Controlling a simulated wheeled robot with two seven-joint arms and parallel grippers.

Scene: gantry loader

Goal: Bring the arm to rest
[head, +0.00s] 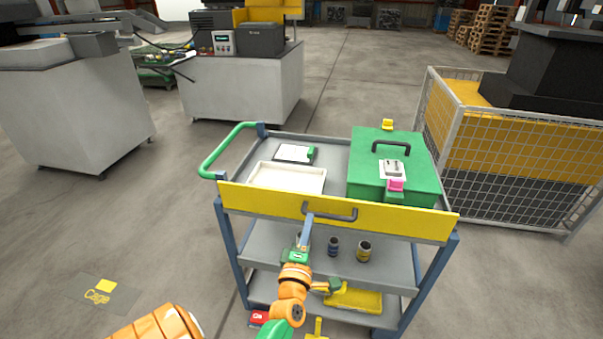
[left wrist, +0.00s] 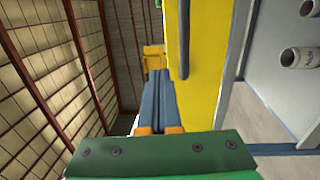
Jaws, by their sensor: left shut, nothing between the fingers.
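My left gripper (head: 308,220) is in front of the cart's yellow front panel (head: 400,218), with its fingers pointing up close to the left end of the dark panel handle (head: 345,216). The fingers are together with nothing between them. In the left wrist view the shut blue fingers (left wrist: 158,78) lie beside the yellow panel (left wrist: 205,60) and its dark handle (left wrist: 183,40). I cannot tell whether they touch it. My right gripper is not in view.

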